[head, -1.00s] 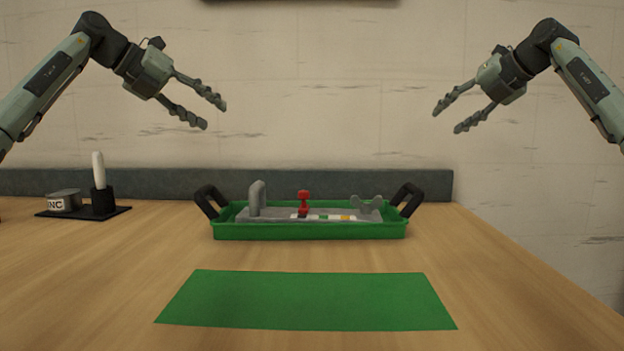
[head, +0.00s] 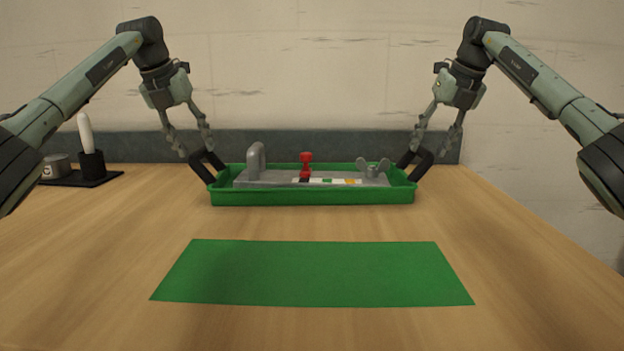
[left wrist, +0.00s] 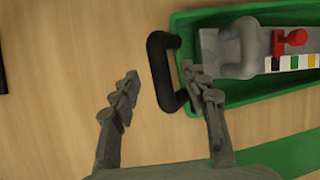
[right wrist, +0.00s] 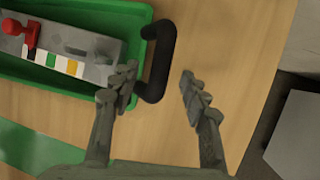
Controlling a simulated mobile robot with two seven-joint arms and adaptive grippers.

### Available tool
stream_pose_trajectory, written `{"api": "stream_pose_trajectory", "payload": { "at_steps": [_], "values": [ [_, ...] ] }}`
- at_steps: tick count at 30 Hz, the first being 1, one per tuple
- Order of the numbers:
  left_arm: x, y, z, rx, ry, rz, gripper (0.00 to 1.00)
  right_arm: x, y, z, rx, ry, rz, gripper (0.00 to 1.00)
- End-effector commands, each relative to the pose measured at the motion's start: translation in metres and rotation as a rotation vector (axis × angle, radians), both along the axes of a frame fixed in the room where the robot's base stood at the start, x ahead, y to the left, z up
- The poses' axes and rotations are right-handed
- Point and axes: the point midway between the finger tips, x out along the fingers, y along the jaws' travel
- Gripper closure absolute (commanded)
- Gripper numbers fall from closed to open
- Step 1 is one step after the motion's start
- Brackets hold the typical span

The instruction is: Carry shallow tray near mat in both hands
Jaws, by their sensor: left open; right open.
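The shallow green tray (head: 312,198) sits on the table behind the mat, with a black handle at each end. It holds a grey block with a grey arch, a red knob (head: 306,160) and a wing-shaped piece. The green mat (head: 312,274) lies flat in front. My left gripper (head: 195,154) is open, pointing down at the left handle (head: 203,166); in the left wrist view the handle (left wrist: 160,75) lies between its fingers. My right gripper (head: 433,152) is open at the right handle (head: 420,164); in the right wrist view that handle (right wrist: 160,65) lies between its fingers, close to the left one.
A black holder plate (head: 85,180) with a white stick (head: 85,133) and a small grey container (head: 56,165) stands at the far left. A low dark backboard (head: 310,146) runs behind the tray. The table around the mat is clear.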

Motion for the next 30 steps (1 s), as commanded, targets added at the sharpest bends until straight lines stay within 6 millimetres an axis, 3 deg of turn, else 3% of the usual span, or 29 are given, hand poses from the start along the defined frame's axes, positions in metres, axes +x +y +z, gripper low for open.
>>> {"api": "stream_pose_trajectory", "payload": {
  "at_steps": [3, 9, 19, 30],
  "values": [
    [0.007, -0.004, -0.017, -0.001, 0.002, -0.002, 0.55, 0.006, 0.003, -0.017, 0.001, 0.001, -0.002, 0.55],
    [0.013, -0.006, -0.031, -0.001, 0.000, 0.000, 0.55, 0.013, 0.007, -0.031, 0.001, -0.001, -0.001, 0.55],
    [0.014, -0.007, -0.033, -0.001, -0.001, 0.000, 0.55, 0.014, 0.007, -0.033, 0.000, -0.001, -0.001, 0.55],
    [0.014, -0.007, -0.033, -0.001, -0.001, 0.000, 1.00, 0.014, 0.007, -0.033, 0.000, -0.001, -0.001, 1.00]
  ]
}}
